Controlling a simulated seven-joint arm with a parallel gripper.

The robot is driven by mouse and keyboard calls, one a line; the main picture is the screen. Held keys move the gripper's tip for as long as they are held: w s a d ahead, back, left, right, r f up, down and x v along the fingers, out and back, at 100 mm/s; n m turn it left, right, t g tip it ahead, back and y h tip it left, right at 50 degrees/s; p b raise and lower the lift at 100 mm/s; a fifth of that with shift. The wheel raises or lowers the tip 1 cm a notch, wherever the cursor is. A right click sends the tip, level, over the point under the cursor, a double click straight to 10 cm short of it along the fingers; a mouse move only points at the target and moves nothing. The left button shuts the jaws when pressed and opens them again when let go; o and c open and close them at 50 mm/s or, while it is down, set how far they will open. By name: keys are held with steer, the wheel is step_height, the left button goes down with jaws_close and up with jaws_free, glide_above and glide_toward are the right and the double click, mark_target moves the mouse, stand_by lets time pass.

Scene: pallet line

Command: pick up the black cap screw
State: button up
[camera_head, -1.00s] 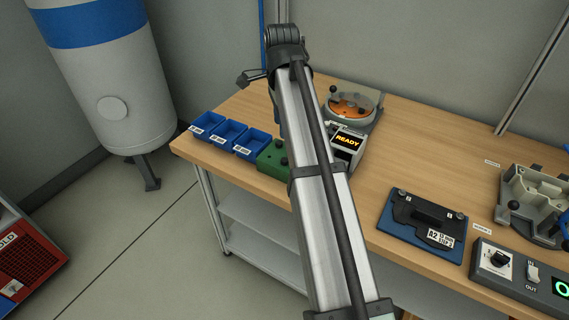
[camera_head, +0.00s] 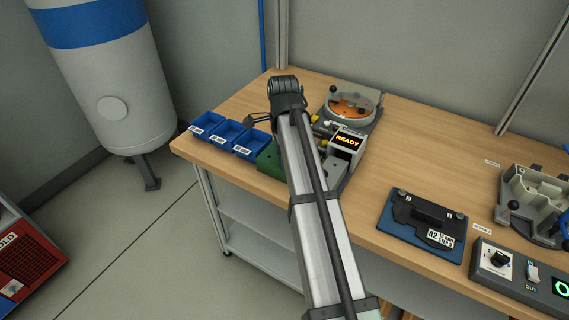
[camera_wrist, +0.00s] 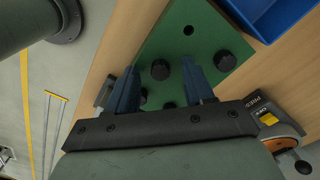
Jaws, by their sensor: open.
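Several black cap screws stand in a green block, their round heads up. In the wrist view one screw (camera_wrist: 160,70) lies between the tips of my open gripper (camera_wrist: 161,66), with no visible contact. A second screw (camera_wrist: 225,61) stands to the right, outside the jaws. Others, partly hidden, show lower down between the fingers. The green block (camera_wrist: 190,45) has an empty dark hole near its upper corner. In the head view my arm covers most of the green block (camera_head: 267,158) and hides the fingertips.
Blue bins (camera_head: 252,144) stand left of the green block; one bin (camera_wrist: 275,12) also shows close by in the wrist view. A device with a READY display (camera_head: 346,142) and an orange round dish (camera_head: 350,105) are to the right. A blue fixture plate (camera_head: 400,240) lies further right.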

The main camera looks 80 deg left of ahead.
steer(key=shift+f, duration=0.35)
jaws_close()
steer(key=shift+r, duration=0.15)
